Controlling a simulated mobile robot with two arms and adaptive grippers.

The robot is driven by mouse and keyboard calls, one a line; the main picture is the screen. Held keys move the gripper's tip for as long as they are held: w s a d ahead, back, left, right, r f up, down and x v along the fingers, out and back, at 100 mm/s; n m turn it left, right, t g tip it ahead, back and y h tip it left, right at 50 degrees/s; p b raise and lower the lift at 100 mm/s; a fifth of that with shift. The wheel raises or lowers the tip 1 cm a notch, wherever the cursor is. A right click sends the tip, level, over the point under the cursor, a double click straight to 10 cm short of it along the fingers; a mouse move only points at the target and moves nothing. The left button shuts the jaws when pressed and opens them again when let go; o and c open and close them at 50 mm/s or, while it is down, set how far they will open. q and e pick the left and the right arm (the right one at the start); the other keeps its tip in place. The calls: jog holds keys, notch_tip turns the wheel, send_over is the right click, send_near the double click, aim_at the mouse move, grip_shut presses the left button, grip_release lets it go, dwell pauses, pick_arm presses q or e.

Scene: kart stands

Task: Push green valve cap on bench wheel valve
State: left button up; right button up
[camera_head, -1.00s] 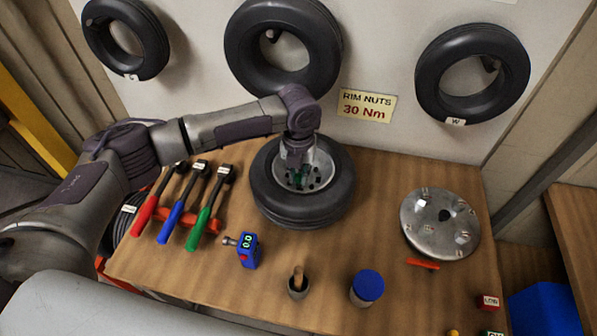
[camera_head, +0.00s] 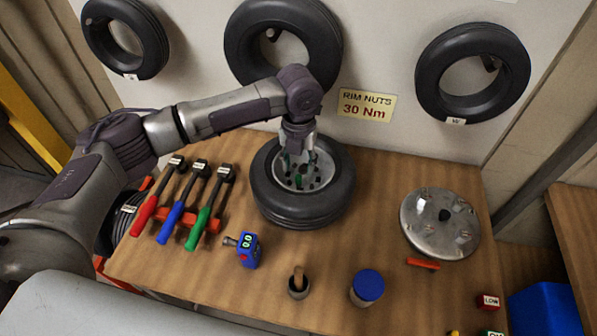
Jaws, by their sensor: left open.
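The bench wheel (camera_head: 302,208), a black tyre around a silver rim, lies flat on the wooden bench. A small green piece, which looks like the valve cap (camera_head: 299,180), stands at the near part of the rim, inside the tyre. It appears to sit on the valve, but I cannot tell how far it is pushed on. My left gripper (camera_head: 298,159) points down over the rim, just above and behind the green cap. Its fingers are open and appear apart from the cap. The valve stem is not clear at this size. My right gripper is not in view.
Red, blue and green-handled wrenches (camera_head: 205,217) lie left of the wheel. A blue gauge (camera_head: 247,251), a brush pot (camera_head: 298,284) and a blue-lidded jar (camera_head: 367,287) stand in front. A silver rim half (camera_head: 440,235) lies right. Tyres (camera_head: 473,75) hang on the wall behind.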

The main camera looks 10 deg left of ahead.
aim_at(299, 177)
pick_arm(q)
notch_tip(299, 177, up, 7)
jog(key=shift+r, duration=0.2)
dwell(0.6)
